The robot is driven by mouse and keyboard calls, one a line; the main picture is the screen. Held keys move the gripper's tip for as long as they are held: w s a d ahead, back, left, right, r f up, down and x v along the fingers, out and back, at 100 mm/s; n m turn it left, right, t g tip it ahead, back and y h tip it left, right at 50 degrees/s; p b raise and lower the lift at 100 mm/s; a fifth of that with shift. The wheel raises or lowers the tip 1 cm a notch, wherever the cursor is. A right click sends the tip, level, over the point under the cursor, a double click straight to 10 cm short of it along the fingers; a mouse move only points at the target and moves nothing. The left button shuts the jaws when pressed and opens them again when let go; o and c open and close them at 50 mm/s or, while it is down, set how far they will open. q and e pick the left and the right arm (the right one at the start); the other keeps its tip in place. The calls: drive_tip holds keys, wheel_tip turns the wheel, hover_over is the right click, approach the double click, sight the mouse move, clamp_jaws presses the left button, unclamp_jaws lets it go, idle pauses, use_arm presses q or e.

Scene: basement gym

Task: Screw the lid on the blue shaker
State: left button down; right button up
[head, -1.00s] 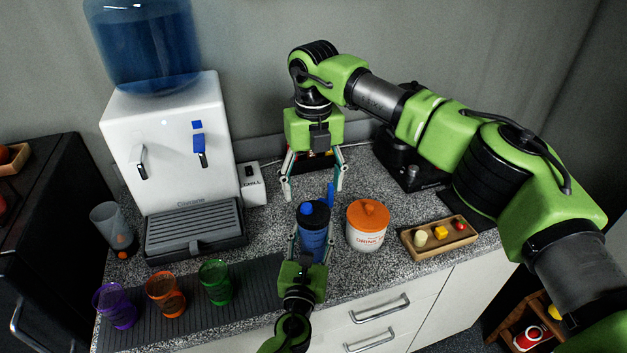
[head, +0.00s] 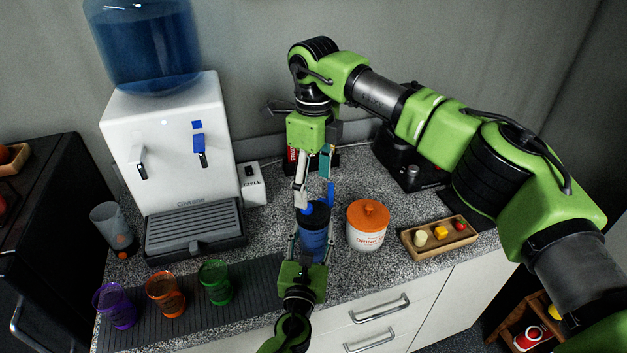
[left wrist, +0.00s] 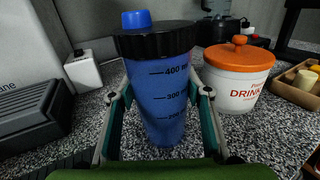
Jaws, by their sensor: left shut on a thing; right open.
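The blue shaker (head: 313,246) stands upright on the speckled counter; in the left wrist view its blue body (left wrist: 160,105) shows volume marks. Its black lid (left wrist: 157,40) with a blue cap (left wrist: 137,19) sits on its top. Whether the lid is threaded tight cannot be told. My left gripper (head: 310,240) is shut on the shaker's body from the front, one finger on each side. My right gripper (head: 314,186) points down just above the lid, open and empty, its fingers spread diagonally. It partly hides the lid in the head view.
A white tub with an orange lid (head: 368,226) stands close right of the shaker. A wooden tray (head: 408,243) with small pieces is farther right. Purple (head: 116,306), orange (head: 165,294) and green (head: 215,282) cups stand on a dark mat at left. A water dispenser (head: 170,190) stands behind them.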

sight(314, 211)
wheel_tip(314, 211, down, 8)
drive_tip(key=shift+r, duration=0.1)
idle(0.4)
drive_tip(key=c, duration=1.1)
drive_tip(key=shift+m, duration=0.9)
drive_tip(key=shift+c, duration=0.2)
drive_tip(key=o, duration=1.3)
wheel_tip(314, 211, up, 12)
